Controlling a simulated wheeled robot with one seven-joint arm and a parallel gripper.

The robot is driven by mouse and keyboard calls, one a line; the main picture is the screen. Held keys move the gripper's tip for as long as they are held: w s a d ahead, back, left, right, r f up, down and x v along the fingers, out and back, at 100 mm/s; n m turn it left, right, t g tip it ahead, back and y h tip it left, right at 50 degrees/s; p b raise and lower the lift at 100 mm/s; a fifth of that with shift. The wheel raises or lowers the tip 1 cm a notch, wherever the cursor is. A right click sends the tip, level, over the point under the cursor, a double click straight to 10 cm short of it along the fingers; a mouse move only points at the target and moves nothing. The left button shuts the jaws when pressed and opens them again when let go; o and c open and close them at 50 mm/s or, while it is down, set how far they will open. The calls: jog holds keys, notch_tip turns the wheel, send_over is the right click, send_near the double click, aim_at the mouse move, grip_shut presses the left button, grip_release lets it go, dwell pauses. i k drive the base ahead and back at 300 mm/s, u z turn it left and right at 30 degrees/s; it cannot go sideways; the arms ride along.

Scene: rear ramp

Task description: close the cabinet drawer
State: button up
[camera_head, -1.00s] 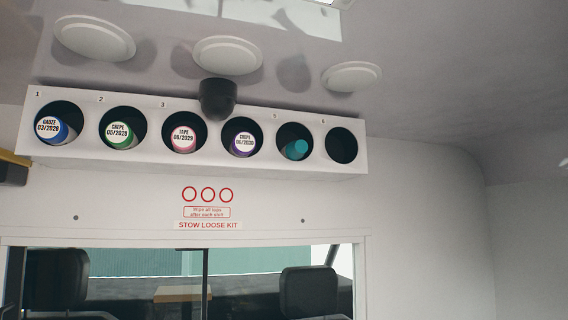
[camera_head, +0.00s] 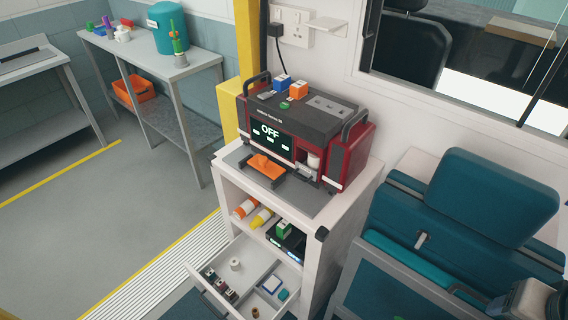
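The cabinet drawer (camera_head: 254,268) is pulled out at the bottom of the white cabinet (camera_head: 338,225), below its open shelves. It extends toward the lower left of the picture, and its front panel (camera_head: 207,294) stands well clear of the cabinet. Inside lie a white roll (camera_head: 235,264), several small dark-and-white items (camera_head: 220,286), a blue-and-white packet (camera_head: 271,284) and a small teal item (camera_head: 283,295). The drawer's lowest part is near the picture's bottom edge. My gripper is not visible; a pale, rounded part at the bottom right corner cannot be identified for certain.
A red-and-black unit reading OFF (camera_head: 300,135) stands on the cabinet. Orange and yellow bottles and a dark box lie on its shelf. A teal seat (camera_head: 480,205) crowds the right side. Open floor (camera_head: 110,215) and a ribbed strip (camera_head: 165,275) lie left of the drawer.

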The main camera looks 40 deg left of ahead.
aim_at(257, 264)
jog(key=u, duration=0.1)
jog(key=k, duration=0.85)
jog(key=u, duration=1.9)
jog(key=i, duration=0.5)
jog(key=z, duration=1.25)
jog(key=i, duration=0.45)
jog(key=u, duration=2.15)
